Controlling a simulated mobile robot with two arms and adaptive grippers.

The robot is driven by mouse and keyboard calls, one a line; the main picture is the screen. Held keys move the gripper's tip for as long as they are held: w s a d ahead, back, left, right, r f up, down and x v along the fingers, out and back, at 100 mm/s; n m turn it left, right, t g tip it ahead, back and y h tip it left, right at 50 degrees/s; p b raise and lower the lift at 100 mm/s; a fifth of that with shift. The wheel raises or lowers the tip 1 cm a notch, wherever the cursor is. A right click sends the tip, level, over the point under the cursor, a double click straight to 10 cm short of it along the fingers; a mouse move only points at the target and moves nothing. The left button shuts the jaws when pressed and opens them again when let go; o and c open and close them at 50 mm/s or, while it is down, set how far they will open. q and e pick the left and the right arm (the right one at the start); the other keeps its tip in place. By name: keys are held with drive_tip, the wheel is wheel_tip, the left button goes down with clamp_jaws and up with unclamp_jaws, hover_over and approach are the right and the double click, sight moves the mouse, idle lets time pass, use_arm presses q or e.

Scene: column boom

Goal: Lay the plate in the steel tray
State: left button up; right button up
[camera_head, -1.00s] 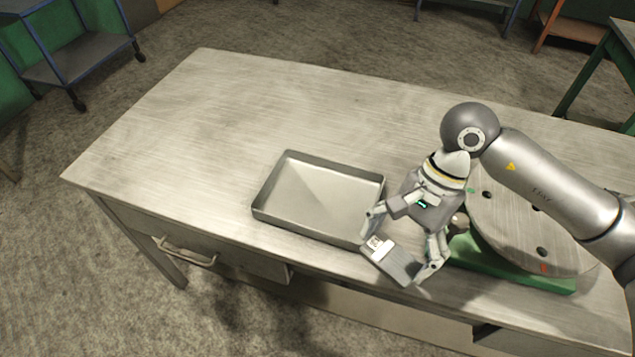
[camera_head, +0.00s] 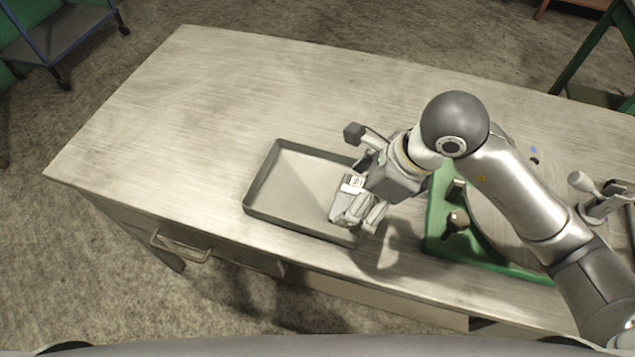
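The plate (camera_head: 346,200) is a small grey piece with a white printed label. It is tilted and partly hidden by my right gripper's fingers. My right gripper (camera_head: 357,192) appears shut on it, over the right end of the steel tray. The steel tray (camera_head: 290,224) is a shallow grey rectangular tray with a raised rim, near the table's front edge. Its left part is bare, and its right end is partly hidden by the gripper. I cannot tell whether the plate touches the tray floor. My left gripper is not in view.
A green base (camera_head: 437,232) with a round grey disc (camera_head: 487,222) and a dark knob (camera_head: 456,221) stands right of the tray, partly behind my arm. The metal table (camera_head: 240,90) is clear behind and left of the tray. A drawer handle (camera_head: 180,250) sticks out in front.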

drive_tip(key=w+a+f+p, duration=0.2)
drive_tip(key=w+a+f, duration=0.15)
drive_tip(key=w, duration=0.25)
drive_tip(key=p, duration=0.1)
hover_over(313, 192)
drive_tip(key=d, duration=0.2)
drive_tip(key=f, duration=0.4)
drive_tip(key=shift+s+a+f, duration=0.25)
drive_tip(key=shift+s+f, duration=0.1)
drive_tip(key=shift+s, duration=0.05)
drive_tip(key=shift+w+a+f+p, duration=0.1)
drive_tip(key=shift+f+p, duration=0.2)
drive_tip(key=shift+f, duration=0.05)
wheel_tip(313, 192, down, 2)
drive_tip(key=shift+f+p, duration=0.1)
drive_tip(key=shift+p, duration=0.5)
drive_tip(key=shift+f, duration=0.3)
